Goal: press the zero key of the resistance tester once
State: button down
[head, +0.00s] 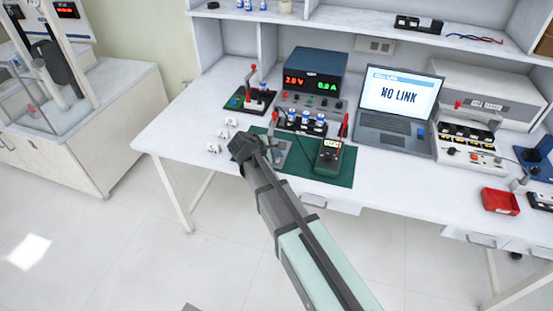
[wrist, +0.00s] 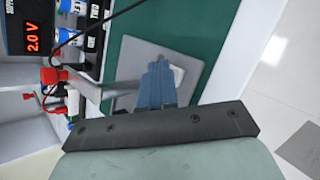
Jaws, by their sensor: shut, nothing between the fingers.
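A dark green handheld meter (head: 328,158) with a small lit display lies on the green mat (head: 342,180); it looks like the resistance tester. A red probe stands beside it. Its keys are too small to tell apart, so I cannot make out the zero key. My gripper (head: 270,156) is left of the meter, over a grey plate on the mat. In the wrist view, my shut, empty gripper (wrist: 160,62) is over the grey plate (wrist: 128,68), with a pale patch beside the fingers. I cannot see the meter in the wrist view.
Behind the mat stand a power supply (head: 312,72) and a row of blue-and-white cells (head: 305,119). A laptop (head: 398,105) reading "NO LINK" is to the right. Small white pieces (head: 222,134) lie left of the mat.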

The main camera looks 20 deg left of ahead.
jog(key=shift+r, duration=0.6)
jog(key=shift+r, duration=2.5)
